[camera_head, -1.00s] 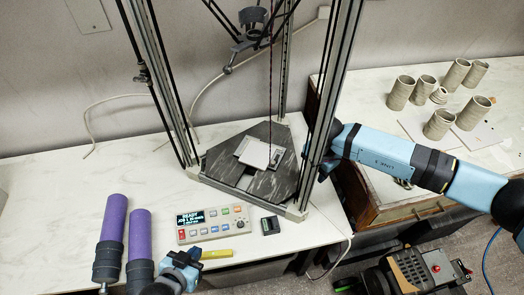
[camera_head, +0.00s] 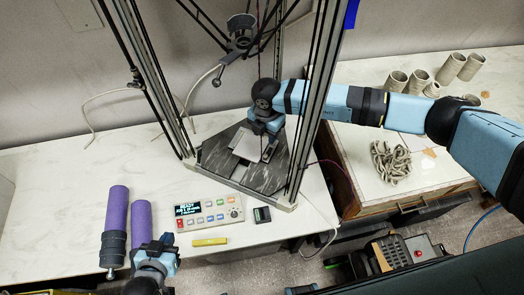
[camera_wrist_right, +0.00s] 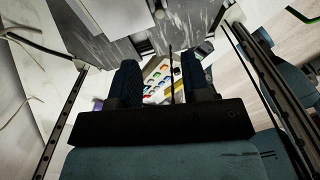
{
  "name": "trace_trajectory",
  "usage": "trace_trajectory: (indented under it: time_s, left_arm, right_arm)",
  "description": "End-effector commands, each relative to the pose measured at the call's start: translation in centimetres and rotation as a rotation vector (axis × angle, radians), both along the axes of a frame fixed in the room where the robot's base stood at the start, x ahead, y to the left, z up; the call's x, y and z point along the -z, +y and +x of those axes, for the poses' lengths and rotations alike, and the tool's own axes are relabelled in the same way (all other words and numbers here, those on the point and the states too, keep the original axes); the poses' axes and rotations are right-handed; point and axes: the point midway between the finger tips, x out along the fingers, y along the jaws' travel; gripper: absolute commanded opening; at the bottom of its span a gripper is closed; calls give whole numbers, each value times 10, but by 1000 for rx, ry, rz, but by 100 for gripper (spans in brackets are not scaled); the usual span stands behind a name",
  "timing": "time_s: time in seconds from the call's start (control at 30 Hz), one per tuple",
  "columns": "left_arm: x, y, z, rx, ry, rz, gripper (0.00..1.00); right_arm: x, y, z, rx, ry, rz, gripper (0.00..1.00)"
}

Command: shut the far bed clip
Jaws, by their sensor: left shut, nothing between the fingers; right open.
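The print bed (camera_head: 245,147), a pale square plate, lies on the dark marbled base (camera_head: 235,172) inside the delta frame. My right gripper (camera_head: 266,140) points down over the plate's right edge, inside the frame. Its two fingers are open in the right wrist view (camera_wrist_right: 160,65), with nothing seen gripped between them. I cannot make out the far bed clip clearly; the right gripper covers part of the bed's far edge. Whether the gripper touches the bed is unclear. My left gripper (camera_head: 158,250) is shut and empty, low at the table's front.
Frame posts (camera_head: 310,110) stand close to my right arm. The control box (camera_head: 208,213), a yellow marker (camera_head: 209,241) and a small dark device (camera_head: 262,214) lie before the base. A rope coil (camera_head: 391,160) and clay cups lie at right.

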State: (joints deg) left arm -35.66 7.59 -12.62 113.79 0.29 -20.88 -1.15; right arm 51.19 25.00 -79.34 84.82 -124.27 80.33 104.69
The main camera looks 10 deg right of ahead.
Motion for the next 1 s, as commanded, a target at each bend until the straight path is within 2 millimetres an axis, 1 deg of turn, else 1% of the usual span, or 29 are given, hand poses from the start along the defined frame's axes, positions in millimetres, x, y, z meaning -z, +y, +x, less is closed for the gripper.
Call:
trace_trajectory:
  time_s: [0.2, 0.4, 0.5, 0.6, 0.77, 1.0]
  left_arm:
    - [-10, 3, 4, -1, -10, 5, 0]
    - [-15, 3, 3, -3, -10, 6, 0]
    - [-16, 3, 2, -5, -6, 4, 0]
    - [-15, 3, 0, -7, -3, 4, 0]
    - [-13, 3, -3, -8, 2, 3, 0]
    - [-13, 3, -4, -8, 4, 3, 0]
  right_arm:
    - [41, 0, -1, 1, 4, -3, 43]
    - [84, 1, -1, 1, 4, -2, 43]
    - [101, 0, -1, 0, 3, -3, 43]
    - [115, 0, -1, 0, 3, -1, 43]
    - [125, 0, 0, -1, 1, -1, 43]
    - [127, 0, 0, -1, 1, -1, 43]
